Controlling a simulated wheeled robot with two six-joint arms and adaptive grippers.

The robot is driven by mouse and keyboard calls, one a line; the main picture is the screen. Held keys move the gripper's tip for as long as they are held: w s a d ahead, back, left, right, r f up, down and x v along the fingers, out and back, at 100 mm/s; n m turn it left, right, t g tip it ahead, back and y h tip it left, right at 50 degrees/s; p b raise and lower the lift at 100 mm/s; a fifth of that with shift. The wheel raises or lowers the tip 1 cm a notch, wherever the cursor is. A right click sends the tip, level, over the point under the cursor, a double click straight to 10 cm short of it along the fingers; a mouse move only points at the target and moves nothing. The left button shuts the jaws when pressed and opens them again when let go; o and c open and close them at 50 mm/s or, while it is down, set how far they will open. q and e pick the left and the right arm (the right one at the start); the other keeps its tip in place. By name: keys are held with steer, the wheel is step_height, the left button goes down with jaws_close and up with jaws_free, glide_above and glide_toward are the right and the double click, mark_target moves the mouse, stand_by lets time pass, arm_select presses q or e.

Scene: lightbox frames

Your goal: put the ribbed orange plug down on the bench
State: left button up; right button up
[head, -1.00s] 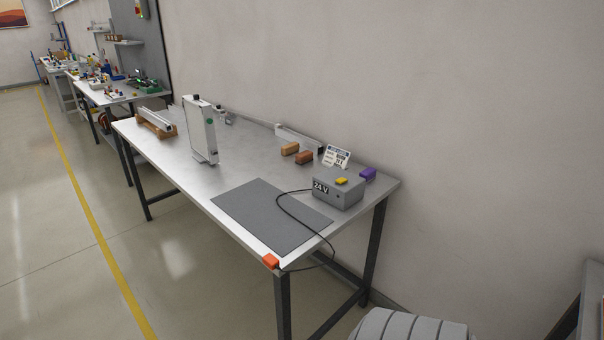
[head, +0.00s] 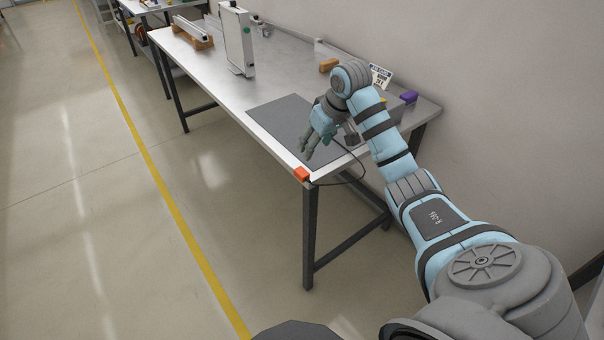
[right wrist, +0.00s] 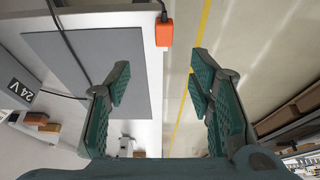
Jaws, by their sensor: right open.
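The orange plug (head: 301,174) sits at the near front corner of the metal bench (head: 214,83). Its ribs are too small to make out. In the right wrist view the plug (right wrist: 164,31) lies at the bench edge and seems to stick out partly past it, with a black cable running from it. My right gripper (head: 309,146) is open and empty above the dark mat, beyond the plug and apart from it. In the right wrist view its spread fingers (right wrist: 160,82) are below the plug in the picture. My left gripper is not in view.
A dark grey mat (head: 272,114) covers part of the bench. The grey 24 V box (right wrist: 17,82) stands beside it, mostly hidden by my arm in the head view. A purple block (head: 409,97) and an upright white panel (head: 236,42) stand farther off.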

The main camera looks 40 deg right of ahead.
mark_target(301, 171)
steer(key=b+x, duration=0.1)
steer(key=x, duration=0.3)
steer(key=b+x, duration=0.1)
steer(key=x, duration=0.8)
steer(key=shift+w+a+f+b, duration=0.15)
steer(key=shift+a+f+b, duration=0.1)
steer(key=shift+a+b, duration=0.15)
steer(key=shift+w+d+f, duration=0.1)
steer(key=shift+d, duration=0.05)
jaws_close()
